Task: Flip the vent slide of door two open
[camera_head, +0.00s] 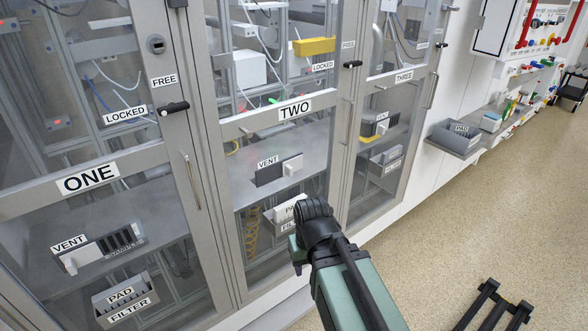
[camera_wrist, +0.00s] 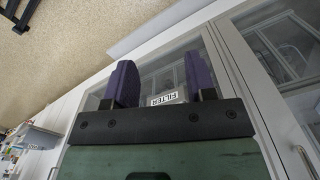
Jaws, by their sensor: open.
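Door two (camera_head: 233,128), labelled TWO, is the middle glass door in the head view. Its vent slide (camera_head: 269,177) is a dark plate under a VENT label, with a pale knob (camera_head: 293,165) towards its right end. No slots show there. My gripper is below and right of the slide in the head view, its fingers hidden behind my wrist. In the wrist view my gripper (camera_wrist: 162,82) shows two purple fingers spread apart with nothing held. An upside-down FILTER label (camera_wrist: 165,99) shows between them. I cannot make out the vent slide in the wrist view.
Door one's vent (camera_head: 105,248) shows dark slots with its knob at the left. A PAD FILTER box (camera_head: 289,209) on door two is partly behind my wrist. Door handles (camera_head: 191,182) stick out. A grey tray (camera_head: 457,142) is on the right wall. The floor (camera_head: 480,215) at right is mostly clear.

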